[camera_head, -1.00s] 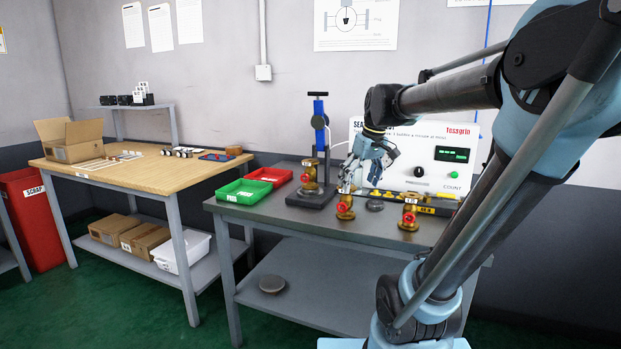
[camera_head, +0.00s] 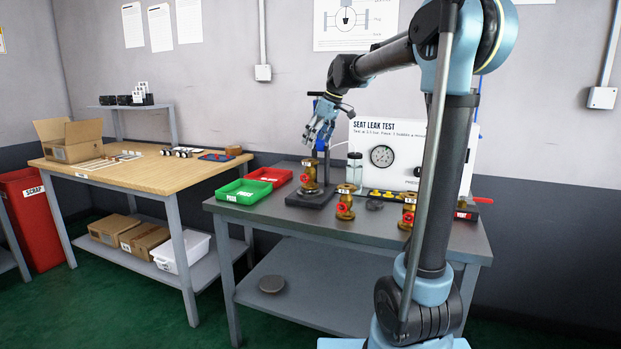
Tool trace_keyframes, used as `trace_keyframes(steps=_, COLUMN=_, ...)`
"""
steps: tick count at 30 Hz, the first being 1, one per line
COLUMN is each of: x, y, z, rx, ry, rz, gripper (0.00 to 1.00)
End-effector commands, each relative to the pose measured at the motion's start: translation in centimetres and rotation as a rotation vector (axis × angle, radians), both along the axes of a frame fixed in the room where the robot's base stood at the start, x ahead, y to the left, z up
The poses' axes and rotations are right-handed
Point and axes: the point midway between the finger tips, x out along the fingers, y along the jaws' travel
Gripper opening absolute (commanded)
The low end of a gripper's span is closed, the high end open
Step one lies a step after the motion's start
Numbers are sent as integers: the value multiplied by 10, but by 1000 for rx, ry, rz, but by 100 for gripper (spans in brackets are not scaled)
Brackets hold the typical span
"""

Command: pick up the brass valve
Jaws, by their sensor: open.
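Three brass valves with red handwheels are on the grey bench. One brass valve (camera_head: 310,176) stands on the dark fixture at the back left. A second brass valve (camera_head: 345,204) stands on the bench top to its right. A third brass valve (camera_head: 408,213) is at the right, partly hidden behind my arm. My gripper (camera_head: 319,143) is open and seems empty. It is raised in front of the fixture's upright post, above the valve on the fixture and apart from it in the picture.
A green tray (camera_head: 243,188) and a red tray (camera_head: 270,174) sit left of the fixture (camera_head: 313,200). The seat leak test panel (camera_head: 385,135) with a gauge stands behind the valves, partly covered by my arm.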

Motion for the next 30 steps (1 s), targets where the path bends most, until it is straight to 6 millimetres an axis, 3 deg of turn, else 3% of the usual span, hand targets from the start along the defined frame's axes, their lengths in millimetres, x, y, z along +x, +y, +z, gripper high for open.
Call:
trace_keyframes(steps=12, x=14, y=24, z=-68, rx=0, ry=1, rz=0, gripper=82)
trace_keyframes(steps=23, x=19, y=33, z=-94, rx=-1, ry=1, rz=0, gripper=82)
trace_keyframes(steps=30, x=22, y=43, z=-124, rx=0, ry=0, rz=0, gripper=82)
